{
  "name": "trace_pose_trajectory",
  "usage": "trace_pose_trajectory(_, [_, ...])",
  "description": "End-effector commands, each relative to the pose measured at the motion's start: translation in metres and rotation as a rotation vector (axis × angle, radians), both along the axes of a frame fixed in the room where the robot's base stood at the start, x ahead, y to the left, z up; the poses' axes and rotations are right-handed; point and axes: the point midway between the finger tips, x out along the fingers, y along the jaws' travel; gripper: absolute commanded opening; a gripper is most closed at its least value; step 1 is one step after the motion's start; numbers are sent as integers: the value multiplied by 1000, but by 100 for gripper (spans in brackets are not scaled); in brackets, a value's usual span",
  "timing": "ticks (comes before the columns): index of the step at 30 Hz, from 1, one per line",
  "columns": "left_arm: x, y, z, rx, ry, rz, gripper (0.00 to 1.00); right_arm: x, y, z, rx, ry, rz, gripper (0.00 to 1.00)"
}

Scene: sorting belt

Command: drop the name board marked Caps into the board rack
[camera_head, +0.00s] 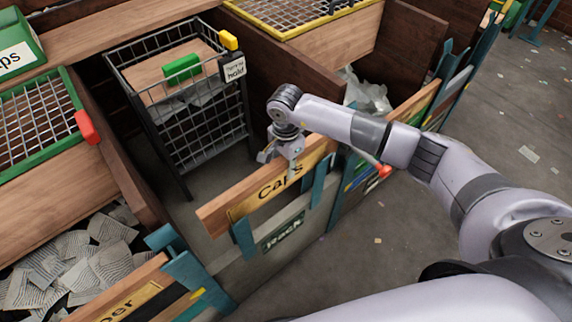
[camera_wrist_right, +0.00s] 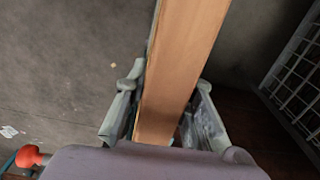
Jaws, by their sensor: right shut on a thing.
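The long wooden name board (camera_head: 215,213) carries a yellow plate marked Caps. It stands on edge along the top of the board rack (camera_head: 283,232), a grey panel labelled Rack with teal brackets. The brackets overlap the board's lower part in the head view; I cannot tell whether it rests fully down. My right gripper (camera_head: 292,166) is shut on the board near its right part, from above. In the right wrist view the board (camera_wrist_right: 185,60) runs between the fingers of my right gripper (camera_wrist_right: 165,100). My left gripper is not in view.
A wire cart (camera_head: 205,140) with a green block (camera_head: 182,67) stands behind the rack. A bin of paper (camera_head: 75,262) is at lower left, behind another wooden board (camera_head: 110,300) in teal brackets. A red-ended lever (camera_head: 384,171) sits right of the rack. The floor at right is open.

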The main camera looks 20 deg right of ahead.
Motion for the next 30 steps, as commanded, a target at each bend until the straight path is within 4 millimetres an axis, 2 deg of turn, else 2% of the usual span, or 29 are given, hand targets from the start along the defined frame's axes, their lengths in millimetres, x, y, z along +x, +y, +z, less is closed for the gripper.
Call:
trace_pose_trajectory(1, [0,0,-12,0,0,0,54,1,0,-11,1,-4,0,0])
trace_pose_trajectory(30, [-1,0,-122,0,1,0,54,2,0,-130,2,-5,0,0])
